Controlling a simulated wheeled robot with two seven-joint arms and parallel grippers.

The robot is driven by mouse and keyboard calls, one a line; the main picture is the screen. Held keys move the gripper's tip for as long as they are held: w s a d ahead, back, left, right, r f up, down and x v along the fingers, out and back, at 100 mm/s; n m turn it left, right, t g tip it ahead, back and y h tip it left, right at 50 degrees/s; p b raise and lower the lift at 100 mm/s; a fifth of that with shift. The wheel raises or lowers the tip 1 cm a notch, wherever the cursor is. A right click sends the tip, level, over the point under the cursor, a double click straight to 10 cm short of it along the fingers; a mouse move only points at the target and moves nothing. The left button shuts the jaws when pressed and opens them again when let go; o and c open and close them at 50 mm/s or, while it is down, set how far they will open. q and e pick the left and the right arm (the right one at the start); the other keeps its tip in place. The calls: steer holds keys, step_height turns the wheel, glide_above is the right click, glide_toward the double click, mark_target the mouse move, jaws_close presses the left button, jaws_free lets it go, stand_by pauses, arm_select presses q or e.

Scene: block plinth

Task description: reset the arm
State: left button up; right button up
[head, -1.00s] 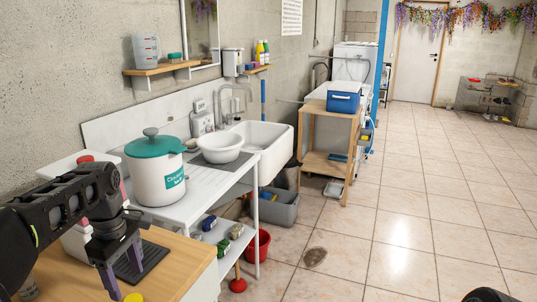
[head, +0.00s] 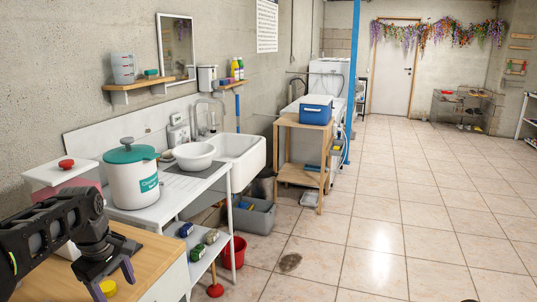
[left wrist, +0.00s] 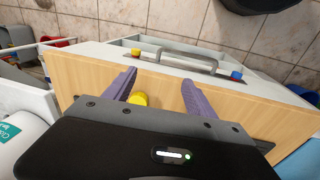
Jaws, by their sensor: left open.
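My left gripper (head: 112,282) is at the lower left of the head view, above the front part of a wooden-topped cabinet (head: 48,277). Its two purple fingers stand apart with nothing held between them, as the left wrist view (left wrist: 160,92) also shows. A small yellow round object (head: 108,288) lies on the wooden top near the fingers. It shows between them in the left wrist view (left wrist: 138,99), without clear contact. My right gripper is not in view.
A white pot with a teal lid (head: 132,182) stands on a white counter right behind the arm. A white bowl (head: 194,156) and sink (head: 242,158) lie beyond. A red bucket (head: 234,250) stands on the floor.

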arm_select(q)
steer(key=w+d+f+m+t+h, duration=0.1)
steer(key=w+d+f+m+t, duration=0.2)
steer(key=w+d+f+m, duration=0.45)
steer(key=s+d+f+m+h, duration=0.1)
steer(key=s+d+f+m, duration=0.15)
steer(key=d+f, duration=0.5)
steer(key=s+d+f+m+h, duration=0.1)
steer(key=s+d+f, duration=0.3)
steer(key=f, duration=0.6)
steer(key=s+d+f+g, duration=0.1)
steer(key=s+d+f, duration=0.2)
steer(key=s, duration=0.5)
steer(key=s+d+f+g+h, duration=0.1)
steer(key=s+d+f, duration=0.3)
steer(key=s, duration=0.5)
steer(key=s+d+f+m+g+p, duration=0.1)
steer(key=s+d+f+g, duration=0.1)
steer(key=s+d+f, duration=0.2)
steer(key=s+f, duration=0.3)
steer(key=s, duration=0.2)
